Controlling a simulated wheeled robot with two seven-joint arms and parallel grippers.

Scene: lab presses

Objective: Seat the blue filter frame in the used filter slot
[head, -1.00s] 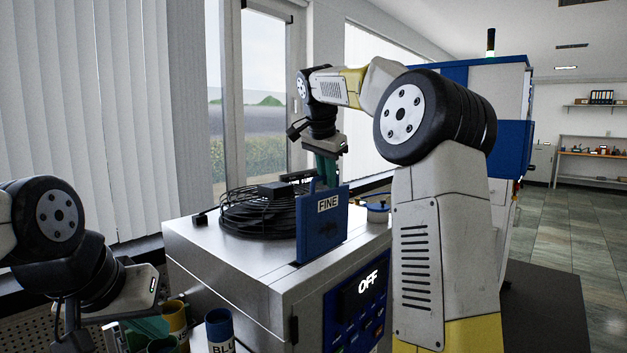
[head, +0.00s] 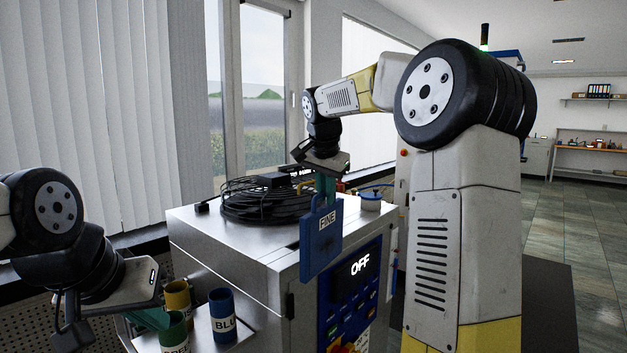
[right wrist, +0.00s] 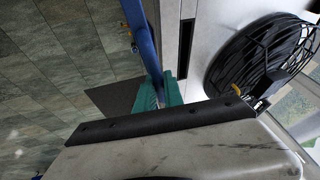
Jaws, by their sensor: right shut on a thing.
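The blue filter frame (head: 321,241), labelled FINE, hangs upright from my right gripper (head: 326,188) at the front edge of the machine's top. In the right wrist view the frame (right wrist: 142,38) shows nearly edge-on between the green fingers (right wrist: 164,92), which are shut on it. A long dark slot (right wrist: 187,50) lies in the pale machine top beside the frame; the frame is apart from it. I cannot tell whether this is the used filter slot. My left gripper (head: 150,319) is low at the left, beside coloured tubes; its fingertips are partly hidden.
Blue (head: 223,315), green (head: 174,333) and yellow (head: 177,298) tubes stand at lower left. A window is behind.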

